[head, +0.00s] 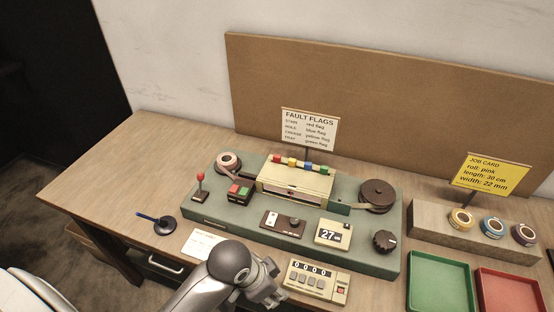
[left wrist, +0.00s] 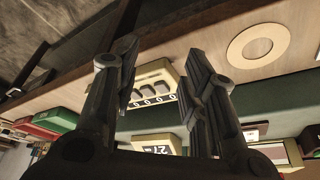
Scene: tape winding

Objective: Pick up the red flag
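The red flag (head: 277,158) is a small red piece at the left end of a row of coloured flags on top of a cream box, on the green machine (head: 225,222). Beside it are a blue, a yellow and a green flag. My left gripper (head: 270,286) is low at the machine's front edge, near the counter, well short of the flags. In the left wrist view my left gripper (left wrist: 162,62) has its fingers spread with nothing between them; the red flag cannot be made out there. My right gripper is not in view.
A counter (head: 318,280) lies in front of the machine. A red-knobbed lever (head: 200,186), tape reel (head: 228,162), dark reel (head: 377,195) and "27" display (head: 332,234) stand on it. Green (head: 438,283) and red trays (head: 510,292) are at right. The fault flags sign (head: 309,130) stands behind.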

